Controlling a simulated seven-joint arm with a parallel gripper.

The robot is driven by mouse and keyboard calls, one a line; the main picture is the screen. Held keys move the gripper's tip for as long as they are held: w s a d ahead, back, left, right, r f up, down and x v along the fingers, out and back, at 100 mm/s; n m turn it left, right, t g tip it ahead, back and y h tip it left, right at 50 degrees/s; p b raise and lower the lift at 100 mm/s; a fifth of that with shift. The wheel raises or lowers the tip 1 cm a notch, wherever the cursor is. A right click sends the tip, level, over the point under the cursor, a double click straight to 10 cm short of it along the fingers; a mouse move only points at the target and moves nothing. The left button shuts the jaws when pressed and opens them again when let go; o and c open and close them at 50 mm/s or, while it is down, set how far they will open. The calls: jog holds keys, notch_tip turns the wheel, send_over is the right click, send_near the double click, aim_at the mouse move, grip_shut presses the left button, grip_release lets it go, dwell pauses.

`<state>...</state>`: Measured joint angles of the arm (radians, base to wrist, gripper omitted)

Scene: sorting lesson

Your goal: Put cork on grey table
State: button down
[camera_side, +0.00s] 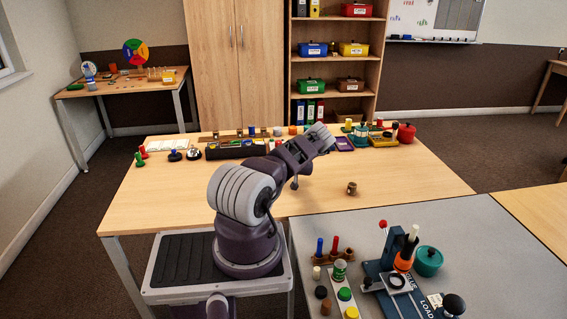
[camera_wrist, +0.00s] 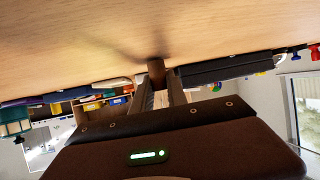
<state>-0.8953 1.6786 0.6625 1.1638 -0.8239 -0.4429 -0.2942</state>
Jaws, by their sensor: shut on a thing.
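In the wrist view, my gripper (camera_wrist: 157,82) is shut on a small brown cylinder that looks like the cork (camera_wrist: 156,69). The cork sticks out past the fingertips, close to the light wooden tabletop (camera_wrist: 80,40); I cannot tell whether it touches it. In the side view my arm hides the cork and most of the gripper, over the wooden table (camera_side: 150,208). The grey table (camera_side: 490,245) stands at the front right, with a bare stretch at its back and right.
A small brown fitting (camera_side: 351,188) stands alone on the wooden table. A dark tray (camera_side: 235,152) and several small items line its back edge. On the grey table are a blue press-like fixture (camera_side: 392,250), a teal pot (camera_side: 428,261) and a rack of pegs (camera_side: 333,257).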

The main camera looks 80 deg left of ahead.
jog(key=shift+f, duration=0.15)
jog(key=c, duration=1.3)
grip_release()
